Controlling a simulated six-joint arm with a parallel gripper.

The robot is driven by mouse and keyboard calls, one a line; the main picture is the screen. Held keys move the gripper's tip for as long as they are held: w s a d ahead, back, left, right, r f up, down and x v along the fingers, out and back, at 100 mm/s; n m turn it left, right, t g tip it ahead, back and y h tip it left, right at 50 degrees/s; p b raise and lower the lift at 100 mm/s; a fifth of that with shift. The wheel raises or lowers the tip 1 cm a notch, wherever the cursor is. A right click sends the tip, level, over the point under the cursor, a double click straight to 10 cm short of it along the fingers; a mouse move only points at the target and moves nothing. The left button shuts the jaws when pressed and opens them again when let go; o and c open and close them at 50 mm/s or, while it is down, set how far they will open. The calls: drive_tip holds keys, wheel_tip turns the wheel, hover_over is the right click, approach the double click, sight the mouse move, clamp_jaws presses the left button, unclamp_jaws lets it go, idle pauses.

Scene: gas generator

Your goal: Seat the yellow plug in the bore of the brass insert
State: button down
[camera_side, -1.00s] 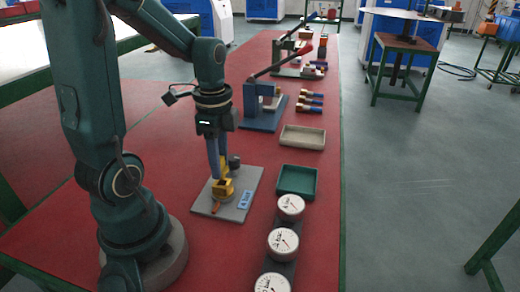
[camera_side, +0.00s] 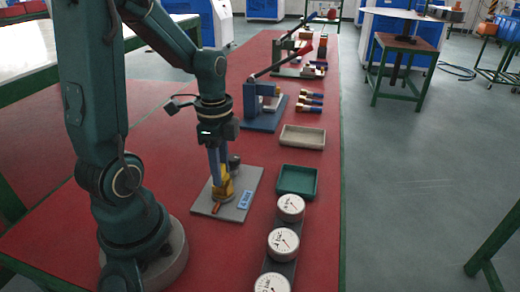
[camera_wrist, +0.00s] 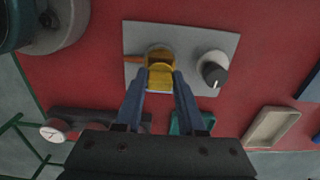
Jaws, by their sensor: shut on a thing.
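My gripper (camera_side: 219,172) points down over the grey plate (camera_side: 240,209) in the side view. Its blue fingers are shut on the yellow plug (camera_wrist: 160,76), which shows between the fingertips (camera_wrist: 161,80) in the wrist view. The brass insert (camera_wrist: 160,54) stands on the plate right at the plug; in the side view its brass shape (camera_side: 223,193) is just under the fingers. The plug overlaps the insert's opening in the wrist view. I cannot tell how deep the plug sits, since the fingers and plug hide the bore.
A dark knob on a pale base (camera_wrist: 211,69) stands on the plate beside the insert. A green tray (camera_side: 297,181), a beige tray (camera_side: 302,137) and several round gauges (camera_side: 283,243) lie to the right.

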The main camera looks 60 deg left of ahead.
drive_tip(key=shift+f, duration=0.5)
drive_tip(key=shift+c, duration=2.1)
unclamp_jaws()
drive_tip(key=shift+r, duration=2.6)
